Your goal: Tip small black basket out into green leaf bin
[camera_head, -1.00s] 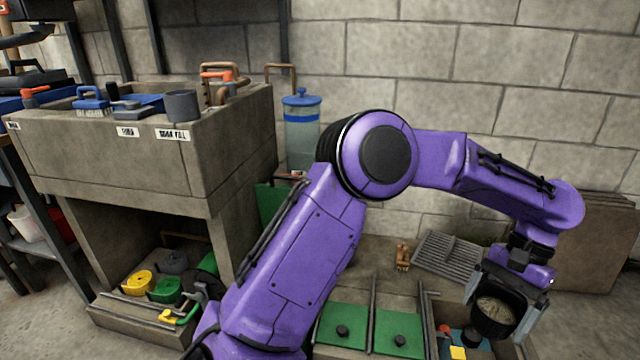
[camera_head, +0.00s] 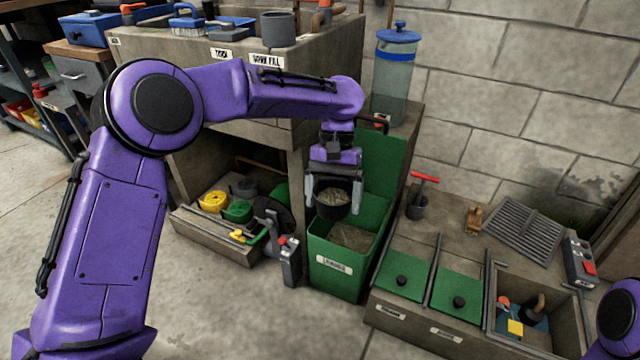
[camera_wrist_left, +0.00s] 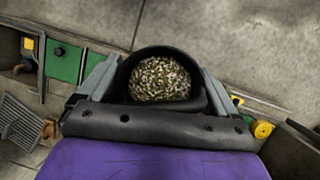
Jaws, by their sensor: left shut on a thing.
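The small black basket (camera_head: 334,207) is held by my left gripper (camera_head: 334,190), which is shut on it. It is upright and holds a pale, leafy-looking fill, which also shows in the left wrist view (camera_wrist_left: 160,78). In the head view the basket appears over the back part of the open green leaf bin (camera_head: 338,268). The bin has a white label on its front, brownish matter inside and its green lid raised behind. The exact height of the basket above the bin is hard to tell. Only a purple part of my right arm shows at the lower right edge; its gripper is out of view.
A concrete sink block (camera_head: 225,60) stands behind and left of the bin. A low trough with yellow and green coils (camera_head: 237,210) is left of it. Right is a low bench with green lids (camera_head: 403,268) and an open pit (camera_head: 535,310). The floor in front is clear.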

